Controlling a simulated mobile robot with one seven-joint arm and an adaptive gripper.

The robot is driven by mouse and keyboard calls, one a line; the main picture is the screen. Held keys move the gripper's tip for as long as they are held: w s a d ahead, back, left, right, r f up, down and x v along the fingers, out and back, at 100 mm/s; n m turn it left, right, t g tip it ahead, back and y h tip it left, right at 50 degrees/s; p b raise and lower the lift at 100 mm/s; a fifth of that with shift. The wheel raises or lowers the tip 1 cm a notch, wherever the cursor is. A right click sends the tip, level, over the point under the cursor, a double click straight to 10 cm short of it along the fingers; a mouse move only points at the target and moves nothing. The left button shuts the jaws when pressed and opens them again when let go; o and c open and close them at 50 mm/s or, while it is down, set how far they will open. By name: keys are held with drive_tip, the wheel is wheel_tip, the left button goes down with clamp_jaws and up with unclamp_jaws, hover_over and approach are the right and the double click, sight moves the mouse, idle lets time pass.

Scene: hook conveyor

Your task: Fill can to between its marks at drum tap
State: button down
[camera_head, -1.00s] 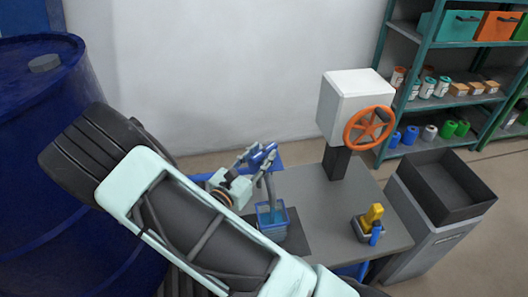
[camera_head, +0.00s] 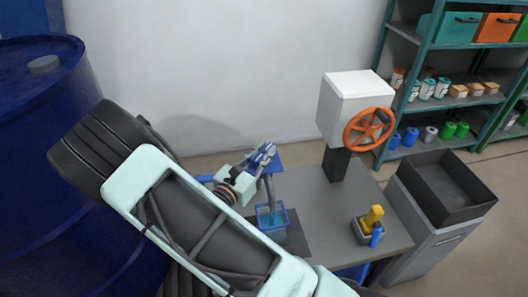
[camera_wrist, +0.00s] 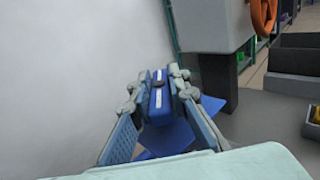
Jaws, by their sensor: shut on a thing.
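The can (camera_head: 284,226) is a small blue open-topped container on a dark mat on the grey table. Blue liquid shows inside; its marks are too small to read. A grey spout (camera_head: 268,186) comes down over the can; I cannot tell whether liquid is running from it. The blue tap handle (camera_wrist: 160,104), with a white stripe, lies between my fingers in the wrist view. My gripper (camera_head: 262,155) is shut on this handle, above and behind the can. The large blue drum (camera_head: 80,200) stands at the left, partly hidden by my arm.
A white box with an orange handwheel (camera_head: 369,129) stands on the table's back. A small grey holder (camera_head: 362,234) with yellow and blue items sits at the table's right. A grey bin (camera_head: 440,190) and stocked shelves (camera_head: 455,110) are beyond. The wall behind is bare.

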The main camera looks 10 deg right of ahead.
drive_tip(key=shift+m+h, duration=0.3)
drive_tip(key=m+g+h, duration=0.1)
drive_tip(key=g, duration=0.1)
drive_tip(key=shift+w+a+m+g+h, duration=0.1)
drive_tip(key=shift+m+g+h, duration=0.2)
drive_tip(key=shift+h, duration=0.1)
drive_tip(key=m+g+h, duration=0.1)
drive_tip(key=m+g, duration=0.1)
drive_tip(key=g, duration=0.1)
drive_tip(key=shift+f+h, duration=0.1)
drive_tip(key=shift+h, duration=0.3)
drive_tip(key=m+g+h+b, duration=0.1)
drive_tip(key=m+g, duration=0.2)
drive_tip(key=g, duration=0.1)
drive_tip(key=shift+m+g+h+b, duration=0.3)
drive_tip(key=shift+m+g, duration=0.4)
drive_tip(key=shift+g, duration=0.8)
drive_tip(key=c, duration=1.8)
unclamp_jaws()
drive_tip(key=shift+c, duration=0.2)
